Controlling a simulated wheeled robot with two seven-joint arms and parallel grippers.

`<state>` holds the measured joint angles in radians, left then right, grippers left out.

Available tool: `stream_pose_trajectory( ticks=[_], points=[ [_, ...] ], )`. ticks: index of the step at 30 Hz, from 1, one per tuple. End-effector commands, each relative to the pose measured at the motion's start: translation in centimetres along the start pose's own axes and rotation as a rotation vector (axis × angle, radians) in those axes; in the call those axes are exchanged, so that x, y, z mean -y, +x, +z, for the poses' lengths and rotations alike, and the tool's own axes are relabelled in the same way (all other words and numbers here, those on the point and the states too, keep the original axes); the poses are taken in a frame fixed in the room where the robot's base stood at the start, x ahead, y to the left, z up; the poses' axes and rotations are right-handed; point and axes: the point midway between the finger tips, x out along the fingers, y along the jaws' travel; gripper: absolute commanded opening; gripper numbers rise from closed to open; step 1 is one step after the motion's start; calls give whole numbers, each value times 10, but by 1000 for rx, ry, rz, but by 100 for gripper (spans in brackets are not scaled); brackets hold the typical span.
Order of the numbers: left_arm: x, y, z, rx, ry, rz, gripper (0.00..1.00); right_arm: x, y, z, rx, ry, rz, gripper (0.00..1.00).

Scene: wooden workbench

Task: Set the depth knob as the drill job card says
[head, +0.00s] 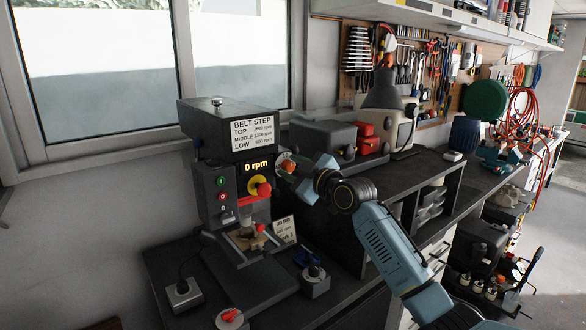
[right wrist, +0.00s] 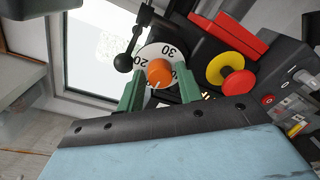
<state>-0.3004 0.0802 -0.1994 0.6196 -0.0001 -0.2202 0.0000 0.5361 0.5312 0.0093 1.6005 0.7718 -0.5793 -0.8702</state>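The depth knob (right wrist: 160,73) is orange and sits on a white dial (right wrist: 150,52) on which 20 and 30 can be read. A small pale mark shows near the knob's lower edge; its exact setting is unclear. My right gripper (right wrist: 159,82) is open, its two green fingers on either side of the knob with a gap to each. In the head view the gripper (head: 293,173) is at the knob (head: 287,165) on the drill press's (head: 215,150) right side. The job card (head: 285,229) stands beside the drill; its writing is too small to read. My left gripper is out of view.
A yellow and red stop button (head: 260,188) is on the drill front, below a display reading 0 rpm. A black lever ball (right wrist: 123,62) is close to the dial.

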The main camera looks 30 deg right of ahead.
Motion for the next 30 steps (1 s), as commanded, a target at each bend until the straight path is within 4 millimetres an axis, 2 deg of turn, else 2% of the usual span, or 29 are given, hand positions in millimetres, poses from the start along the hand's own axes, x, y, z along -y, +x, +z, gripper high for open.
stream_pose_trajectory(
  ticks=[1,7,19,30],
  points=[
    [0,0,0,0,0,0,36,0,0,0,0,0,0,29],
    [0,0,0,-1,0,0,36,0,0,0,0,0,0,4],
    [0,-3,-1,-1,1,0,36,0,0,0,-2,82,2,4],
    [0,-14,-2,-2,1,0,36,-1,0,0,-16,385,13,4]
  ],
)
